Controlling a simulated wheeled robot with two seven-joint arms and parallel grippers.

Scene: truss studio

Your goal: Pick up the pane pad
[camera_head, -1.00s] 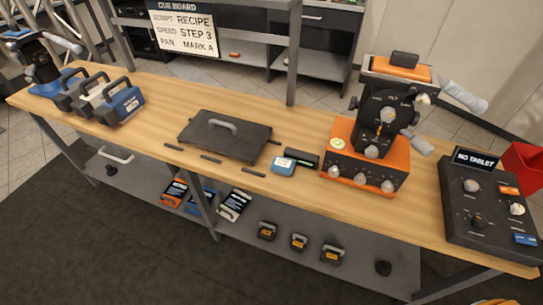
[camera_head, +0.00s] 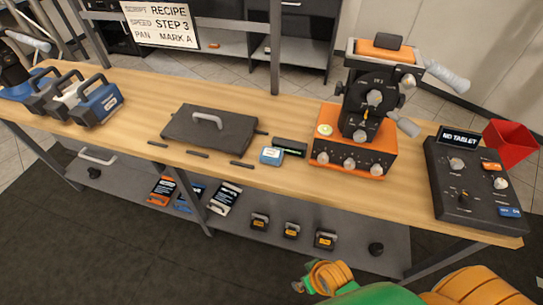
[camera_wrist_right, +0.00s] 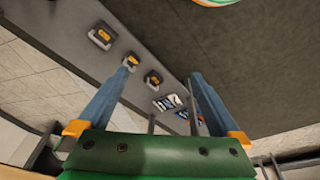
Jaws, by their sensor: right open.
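No item in view is clearly labelled as the pane pad. A small blue block with a pale top (camera_head: 271,155) lies on the bench near its front edge, touching or close to a dark bar with a green display (camera_head: 290,147). Several small black blocks with yellow labels and handles sit on the lower shelf, one in the middle (camera_head: 291,231). My right gripper (camera_wrist_right: 162,72) is open and empty, its two blue fingers spread towards the lower shelf, with a black-and-yellow block (camera_wrist_right: 153,79) seen between them. My left gripper is out of view.
The bench (camera_head: 330,205) holds a dark lidded plate (camera_head: 210,133), an orange-based instrument (camera_head: 350,150), a control box (camera_head: 470,190) and handled blocks (camera_head: 97,105) at left. Cards (camera_head: 222,199) and a dark knob (camera_head: 376,249) are on the lower shelf (camera_head: 345,245). A red bin (camera_head: 510,142) stands at right.

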